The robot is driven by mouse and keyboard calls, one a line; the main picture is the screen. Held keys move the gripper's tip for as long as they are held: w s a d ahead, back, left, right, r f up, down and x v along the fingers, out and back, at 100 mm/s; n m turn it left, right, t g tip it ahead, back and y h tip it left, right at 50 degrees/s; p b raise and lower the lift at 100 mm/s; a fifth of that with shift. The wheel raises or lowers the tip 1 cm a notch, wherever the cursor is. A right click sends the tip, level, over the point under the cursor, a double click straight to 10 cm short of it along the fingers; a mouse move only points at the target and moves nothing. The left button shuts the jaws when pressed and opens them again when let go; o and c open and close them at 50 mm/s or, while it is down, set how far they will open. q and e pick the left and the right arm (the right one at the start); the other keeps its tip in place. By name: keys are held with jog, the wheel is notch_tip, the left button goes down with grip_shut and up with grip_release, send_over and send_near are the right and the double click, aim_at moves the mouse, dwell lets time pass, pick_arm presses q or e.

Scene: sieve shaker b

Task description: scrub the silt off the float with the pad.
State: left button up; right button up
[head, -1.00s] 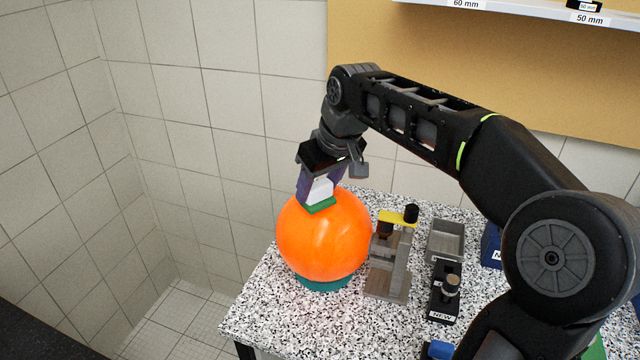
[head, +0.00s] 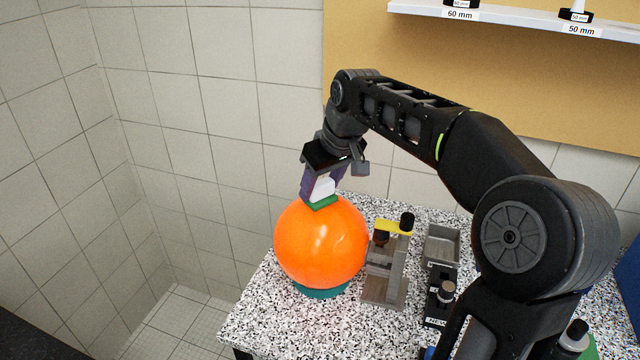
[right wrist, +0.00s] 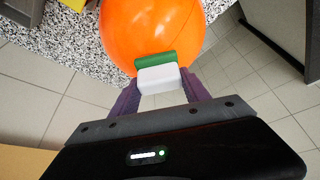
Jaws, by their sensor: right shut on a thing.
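The orange float (head: 322,245) is a large ball resting on a teal ring (head: 322,291) near the left corner of the speckled table. My right gripper (head: 320,190) is shut on the pad (head: 322,190), a white block with a green face. The green face is against the upper part of the float. In the right wrist view the purple fingers (right wrist: 158,92) flank the white pad (right wrist: 158,79), and its green side meets the float (right wrist: 150,30). I see no clear silt on the float's visible side. My left gripper is not in view.
A grey fixture with a yellow lever (head: 393,227) stands close to the right of the float. A shelf (head: 520,20) hangs at the upper right. Tiled wall is behind.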

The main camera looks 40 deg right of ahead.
jog(key=shift+d, duration=0.1)
jog(key=shift+w+d+p, duration=0.55)
jog(key=shift+w+d, duration=0.05)
jog(key=shift+d, duration=0.2)
jog(key=shift+w+d+f, duration=0.15)
jog(key=shift+w+d, duration=0.2)
jog(key=shift+d, duration=0.2)
jog(key=shift+s+a+f+b, duration=0.1)
jog(key=shift+s+a+b, duration=0.5)
jog(key=shift+a, duration=0.4)
jog(key=shift+s+a, duration=0.45)
jog(key=shift+a, duration=0.05)
jog(key=shift+a, duration=0.1)
